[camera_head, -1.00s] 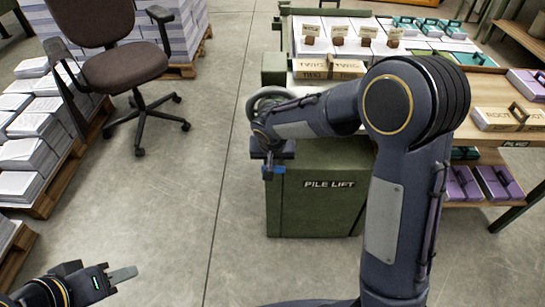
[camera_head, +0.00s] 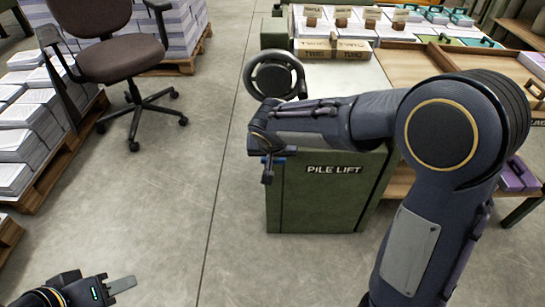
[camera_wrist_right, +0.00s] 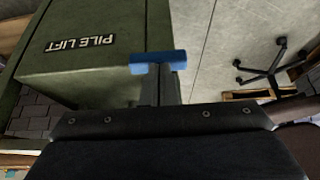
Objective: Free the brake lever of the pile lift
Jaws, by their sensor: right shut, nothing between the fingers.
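The pile lift (camera_head: 325,205) is a green cabinet with a "PILE LIFT" label; it also shows upside down in the wrist view (camera_wrist_right: 90,75). A dark handwheel (camera_head: 273,75) stands at its upper left. My right gripper (camera_head: 267,175) is shut and empty at the cabinet's left front edge, below the wheel. In the wrist view a blue bar (camera_wrist_right: 158,62) lies across the fingertips of the right gripper (camera_wrist_right: 157,88). I cannot tell whether this bar is the brake lever; my arm hides part of the cabinet top. My left gripper (camera_head: 120,285) is low at the left, far from the lift.
A brown office chair (camera_head: 108,50) and pallets of paper stacks (camera_head: 30,125) stand at the left. Behind the lift is a bench with card boxes (camera_head: 333,47) and a wooden tray (camera_head: 410,65). The concrete floor (camera_head: 170,210) between is clear.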

